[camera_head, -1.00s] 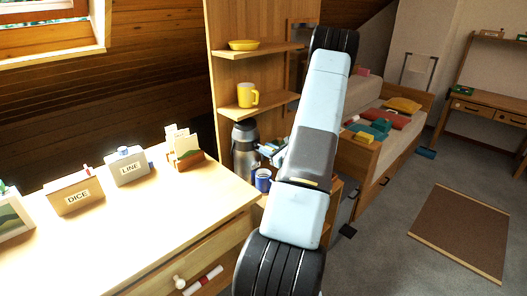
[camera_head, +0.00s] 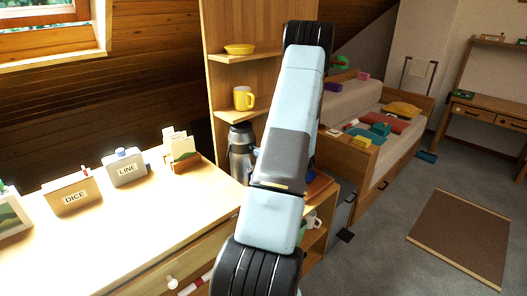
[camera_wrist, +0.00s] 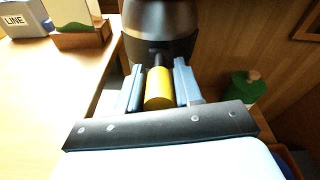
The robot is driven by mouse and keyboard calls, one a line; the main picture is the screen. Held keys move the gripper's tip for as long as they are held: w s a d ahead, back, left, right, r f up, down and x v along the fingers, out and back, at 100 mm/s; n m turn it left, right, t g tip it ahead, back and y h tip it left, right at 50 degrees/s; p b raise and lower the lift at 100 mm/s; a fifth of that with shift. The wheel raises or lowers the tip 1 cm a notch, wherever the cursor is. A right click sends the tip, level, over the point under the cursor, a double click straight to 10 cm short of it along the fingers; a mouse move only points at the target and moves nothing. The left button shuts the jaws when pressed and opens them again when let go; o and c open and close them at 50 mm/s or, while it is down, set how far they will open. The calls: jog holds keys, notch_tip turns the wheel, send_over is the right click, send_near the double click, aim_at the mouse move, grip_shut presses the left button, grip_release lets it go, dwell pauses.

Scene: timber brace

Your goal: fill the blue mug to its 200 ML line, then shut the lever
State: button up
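A steel urn with a dark top (camera_head: 240,152) stands beyond the counter in the head view, partly behind my arm. Its dark lower body (camera_wrist: 160,20) fills the top of the wrist view. A yellow cylindrical lever grip (camera_wrist: 159,90) on a short black stem points from it towards the wrist camera. My gripper (camera_wrist: 159,84) has one finger on each side of this grip, with no clear gap visible. In the head view my arm hides the gripper and lever. I cannot make out the blue mug with certainty; a dark blue patch shows at the wrist view's lower right.
A wooden counter (camera_head: 130,230) with DICE (camera_head: 73,193) and LINE (camera_head: 125,168) boxes lies left. A yellow mug (camera_head: 243,98) and yellow bowl (camera_head: 240,48) sit on shelves above the urn. A green object (camera_wrist: 245,87) stands right of my gripper.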

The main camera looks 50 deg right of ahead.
jog(key=o, duration=0.3)
jog(key=s+a+r, duration=0.1)
jog(key=s+r, duration=0.1)
jog(key=s, duration=1.1)
jog(key=shift+s, duration=0.3)
jog(key=shift+a, duration=0.1)
jog(key=shift+c, duration=0.4)
